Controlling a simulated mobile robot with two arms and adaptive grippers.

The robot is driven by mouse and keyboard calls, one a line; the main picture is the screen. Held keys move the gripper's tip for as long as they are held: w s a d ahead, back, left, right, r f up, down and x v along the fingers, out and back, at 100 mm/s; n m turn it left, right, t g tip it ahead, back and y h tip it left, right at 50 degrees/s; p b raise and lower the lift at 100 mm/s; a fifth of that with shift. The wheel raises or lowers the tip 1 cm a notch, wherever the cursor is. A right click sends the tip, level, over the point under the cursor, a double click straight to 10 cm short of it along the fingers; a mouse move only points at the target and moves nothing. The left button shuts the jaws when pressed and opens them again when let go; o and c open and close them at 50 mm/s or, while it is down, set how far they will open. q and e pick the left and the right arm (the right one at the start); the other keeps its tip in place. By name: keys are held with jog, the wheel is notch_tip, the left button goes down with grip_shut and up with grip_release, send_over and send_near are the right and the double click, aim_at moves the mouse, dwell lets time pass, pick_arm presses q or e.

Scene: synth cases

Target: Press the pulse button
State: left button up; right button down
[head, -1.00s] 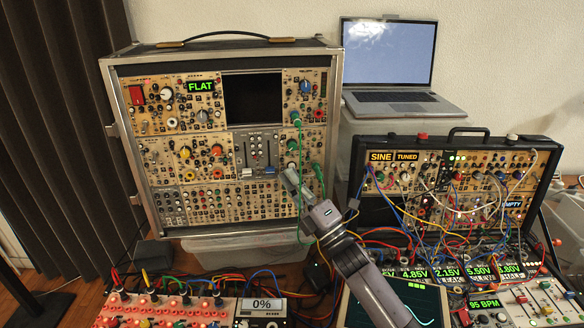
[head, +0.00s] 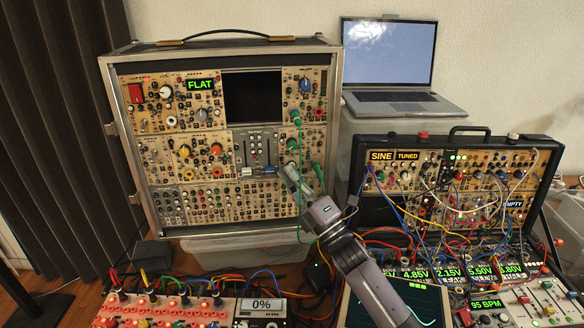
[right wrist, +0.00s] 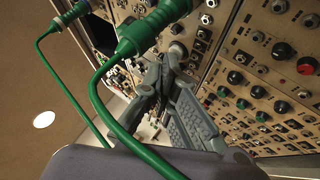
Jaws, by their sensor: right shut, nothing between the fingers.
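My right gripper (head: 287,170) is shut and empty at the lower right of the tall synth case (head: 155,208), its tips in front of the beige panel. In the right wrist view its tips (right wrist: 172,58) point at the panel, close to a small round control (right wrist: 178,50) partly hidden by them. I cannot tell whether they touch it. No pulse label is readable, so I cannot tell which control is the pulse button. My left gripper is not in view.
A green cable (head: 300,215) with thick green plugs (right wrist: 152,27) hangs beside my right gripper. A second synth case (head: 352,190) with many patch cables stands at right, below a laptop (head: 388,103). A red-lit module (head: 160,310) and a 0% display (head: 262,305) are at the front.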

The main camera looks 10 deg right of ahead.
dwell(0.4)
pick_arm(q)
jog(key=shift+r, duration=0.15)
pick_arm(e)
jog(key=shift+s, duration=0.45)
pick_arm(q)
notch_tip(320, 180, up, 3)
jog(key=p, duration=0.3)
pick_arm(e)
jog(key=s, duration=0.6)
jog(key=shift+a, duration=0.2)
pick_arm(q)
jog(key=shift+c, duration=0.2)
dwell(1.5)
